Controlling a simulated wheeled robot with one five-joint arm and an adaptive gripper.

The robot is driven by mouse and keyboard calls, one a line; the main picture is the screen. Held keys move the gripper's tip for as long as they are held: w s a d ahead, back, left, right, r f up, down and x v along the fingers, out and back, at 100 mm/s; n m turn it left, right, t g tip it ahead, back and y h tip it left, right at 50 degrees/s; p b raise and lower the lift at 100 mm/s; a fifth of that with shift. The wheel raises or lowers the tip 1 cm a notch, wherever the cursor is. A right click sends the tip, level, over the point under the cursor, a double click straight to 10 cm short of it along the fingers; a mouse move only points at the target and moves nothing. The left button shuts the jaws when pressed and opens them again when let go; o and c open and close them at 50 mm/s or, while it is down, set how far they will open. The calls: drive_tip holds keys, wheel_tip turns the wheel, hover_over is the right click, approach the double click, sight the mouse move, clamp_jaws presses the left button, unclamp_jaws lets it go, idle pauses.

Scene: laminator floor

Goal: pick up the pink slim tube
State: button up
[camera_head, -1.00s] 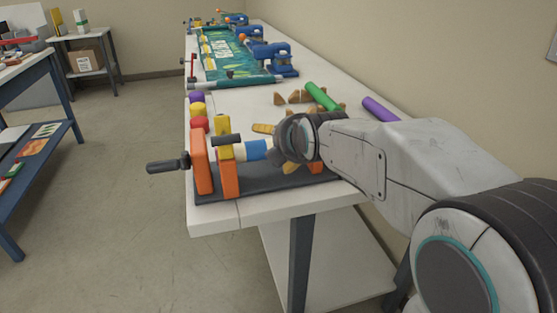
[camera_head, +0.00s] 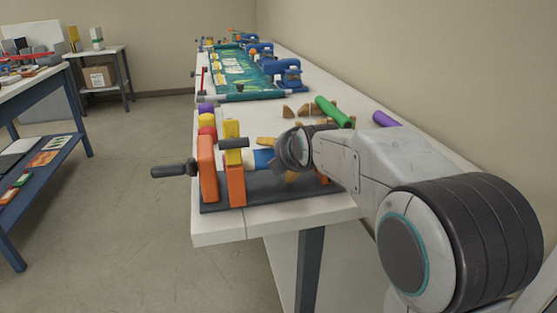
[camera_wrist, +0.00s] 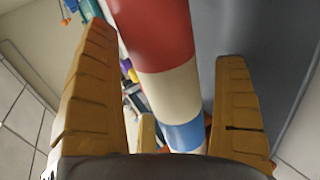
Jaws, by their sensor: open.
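I cannot make out a clearly pink slim tube in either view. A slim purple tube (camera_head: 386,119) lies on the white bench near the wall, behind my arm. My gripper (camera_wrist: 165,60) is open, its two yellow-brown fingers apart. Between and beyond them in the wrist view runs a thick roller with red, cream and blue bands (camera_wrist: 172,90). I cannot tell whether the fingers touch it. In the head view the gripper is mostly hidden behind my wrist, beside the roller's blue band (camera_head: 262,159).
The roller sits in a dark-based stand with orange uprights (camera_head: 207,168) and a black crank handle (camera_head: 173,171) at the bench's front. A green tube (camera_head: 333,112) and brown wedges (camera_head: 289,111) lie behind. Blue clamps (camera_head: 287,74) and a teal sheet (camera_head: 240,70) are farther back.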

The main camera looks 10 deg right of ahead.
drive_tip(key=shift+c, duration=0.3)
drive_tip(key=c, duration=1.2)
drive_tip(key=shift+c, duration=0.3)
drive_tip(key=shift+r, duration=0.1)
